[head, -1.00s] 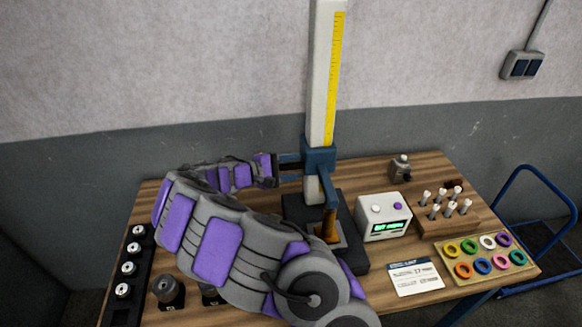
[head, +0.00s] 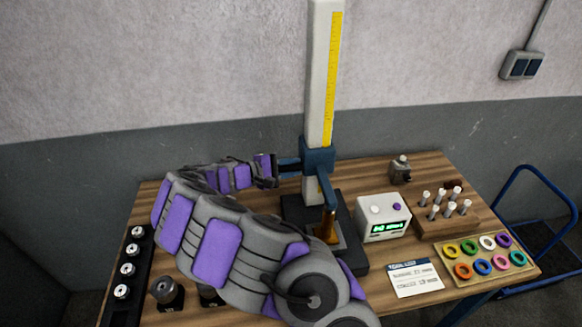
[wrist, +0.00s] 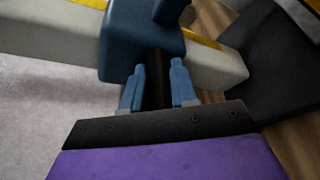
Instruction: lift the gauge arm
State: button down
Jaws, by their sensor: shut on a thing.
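The gauge arm is a blue carriage (head: 318,160) on a tall white column (head: 320,90) with a yellow scale, with a blue bar reaching forward and down. Its tip is at a brass-coloured piece (head: 329,227) on the black base (head: 352,250); I cannot tell whether they touch. My gripper (head: 287,168) is at the carriage's left side. In the wrist view, my gripper (wrist: 158,85) has its two blue-grey fingers on either side of a black handle (wrist: 157,78) that sticks out of the blue carriage (wrist: 140,45). It is shut on that handle.
A white readout box (head: 383,217) with a green display stands right of the base. A card (head: 413,278), a tray of coloured rings (head: 486,259) and a wooden pin block (head: 447,219) lie further right. A black rack with several knobs (head: 125,270) lines the left edge.

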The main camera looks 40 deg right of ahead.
jog(key=shift+w+a+r, duration=0.1)
jog(key=shift+a, duration=0.05)
notch_tip(320, 180, up, 36)
jog(key=p, duration=1.7)
jog(key=shift+f, duration=0.2)
jog(key=shift+r, duration=0.1)
jog(key=c, duration=1.4)
grip_release()
jog(key=o, duration=0.4)
jog(key=shift+a+r, duration=0.1)
jog(key=shift+a, duration=0.4)
jog(key=shift+c, duration=0.2)
jog(key=shift+o, duration=0.4)
jog(key=shift+a, duration=0.45)
jog(key=v, duration=1.6)
jog(key=shift+a+b, duration=0.25)
jog(key=shift+b, duration=0.1)
